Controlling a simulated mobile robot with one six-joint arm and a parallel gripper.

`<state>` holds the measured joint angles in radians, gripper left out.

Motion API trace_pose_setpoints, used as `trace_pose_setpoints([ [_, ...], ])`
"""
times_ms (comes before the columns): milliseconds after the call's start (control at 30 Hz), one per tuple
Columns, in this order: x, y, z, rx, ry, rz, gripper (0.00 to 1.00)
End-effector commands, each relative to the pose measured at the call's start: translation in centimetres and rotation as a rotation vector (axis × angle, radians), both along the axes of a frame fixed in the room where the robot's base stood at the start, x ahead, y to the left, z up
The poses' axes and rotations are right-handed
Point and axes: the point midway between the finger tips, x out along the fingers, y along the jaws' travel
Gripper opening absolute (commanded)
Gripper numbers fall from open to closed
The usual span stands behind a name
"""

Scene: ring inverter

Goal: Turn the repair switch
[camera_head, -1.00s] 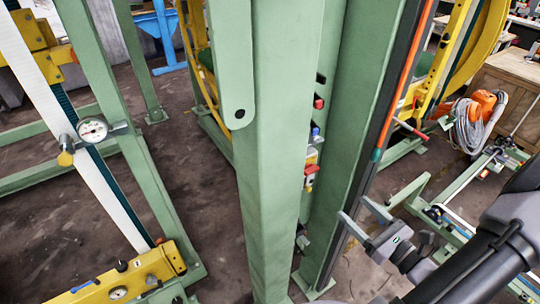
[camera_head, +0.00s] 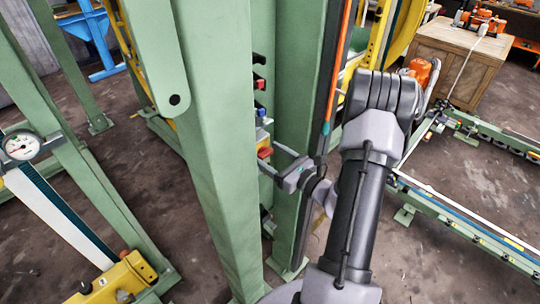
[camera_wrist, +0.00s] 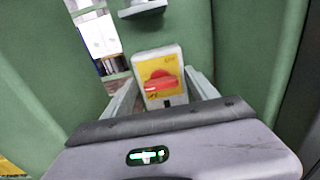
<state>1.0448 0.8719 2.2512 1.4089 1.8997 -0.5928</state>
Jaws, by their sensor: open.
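The repair switch appears to be the red rotary knob (camera_wrist: 160,83) on a yellow plate with a light grey housing, straight ahead in the wrist view. Its red handle lies roughly crosswise. In the head view the red knob (camera_head: 265,152) sits between two green posts. My gripper (camera_head: 268,161) is open in front of the switch. In the wrist view one finger of my gripper (camera_wrist: 162,84) is on each side of the housing. I see nothing held. I cannot tell whether the fingers touch the housing.
A green post (camera_head: 215,140) stands close left of the switch, and another (camera_head: 296,100) stands behind it. Red and blue buttons (camera_head: 260,98) are above the switch. A grey part (camera_wrist: 142,8) juts out above it. Open floor (camera_head: 400,265) lies to the right.

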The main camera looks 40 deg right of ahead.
Motion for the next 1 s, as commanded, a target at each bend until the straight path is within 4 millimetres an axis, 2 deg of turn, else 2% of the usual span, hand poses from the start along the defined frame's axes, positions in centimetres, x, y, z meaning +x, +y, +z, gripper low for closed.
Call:
trace_pose_setpoints([
  [67,-0.02,0.0,0.0,0.0,0.0,0.0,0.67],
  [400,-0.04,0.01,-0.01,0.0,0.0,0.001,0.05],
  [733,-0.04,-0.02,0.1,0.063,0.006,0.001,0.05],
  [1000,-0.03,-0.11,0.24,0.266,0.022,0.001,0.05],
])
